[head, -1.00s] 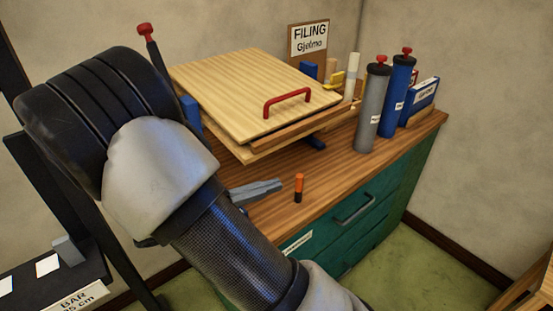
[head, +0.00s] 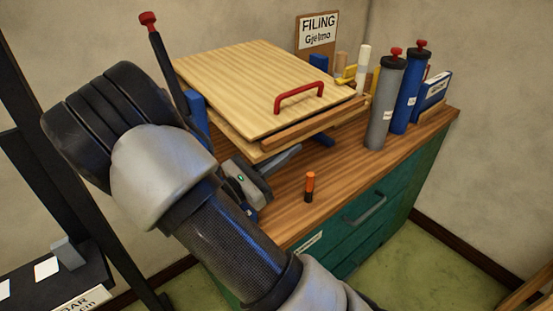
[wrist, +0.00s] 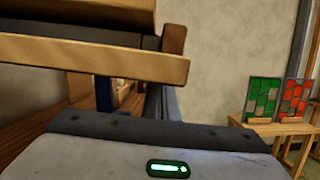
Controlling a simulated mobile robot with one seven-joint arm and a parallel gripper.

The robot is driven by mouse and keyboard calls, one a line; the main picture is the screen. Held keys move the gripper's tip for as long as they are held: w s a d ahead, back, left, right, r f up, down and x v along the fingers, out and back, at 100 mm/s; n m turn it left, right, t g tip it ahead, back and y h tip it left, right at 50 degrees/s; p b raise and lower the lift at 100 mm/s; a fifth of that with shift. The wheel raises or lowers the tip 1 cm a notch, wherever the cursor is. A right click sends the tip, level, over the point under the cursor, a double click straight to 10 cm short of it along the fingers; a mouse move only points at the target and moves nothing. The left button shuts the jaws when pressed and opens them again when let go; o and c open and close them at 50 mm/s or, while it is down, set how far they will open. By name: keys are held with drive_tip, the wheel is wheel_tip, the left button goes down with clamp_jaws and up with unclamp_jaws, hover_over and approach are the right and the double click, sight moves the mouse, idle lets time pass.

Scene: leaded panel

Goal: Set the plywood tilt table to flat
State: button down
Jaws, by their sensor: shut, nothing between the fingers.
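The plywood tilt table (head: 250,85) stands on the wooden bench, raised on blue supports. Its pale top carries a red handle (head: 299,96) near the front edge, with a wooden lip along that edge. A lower board shows under the top; its edge also crosses the wrist view (wrist: 95,58). I cannot judge the top's exact angle. A dark rod with a red knob (head: 148,18) rises at the table's left side. My gripper (head: 297,150) is shut and empty, just below and in front of the table's near edge. I cannot tell whether it touches the table.
An orange-and-black marker (head: 309,187) stands on the bench (head: 340,170) in front of the table. Grey (head: 384,105) and blue (head: 411,95) cylinders and a box (head: 436,93) stand at right. A "FILING" sign (head: 317,32) is behind. Coloured panels (wrist: 263,98) stand far right in the wrist view.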

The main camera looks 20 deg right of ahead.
sight(299, 135)
drive_tip(key=shift+d, duration=0.15)
drive_tip(key=shift+r+n+p, duration=0.3)
drive_tip(key=shift+r+p, duration=0.35)
drive_tip(key=shift+p, duration=0.25)
drive_tip(key=r+p, duration=0.1)
drive_tip(key=p, duration=0.2)
drive_tip(key=shift+s+d+r+n, duration=0.1)
drive_tip(key=shift+s+r+n, duration=0.15)
drive_tip(key=shift+r+n, duration=0.15)
drive_tip(key=shift+s+r+n+t+p, duration=0.1)
drive_tip(key=shift+r+n+t+p, duration=0.05)
drive_tip(key=shift+n+t+p, duration=0.35)
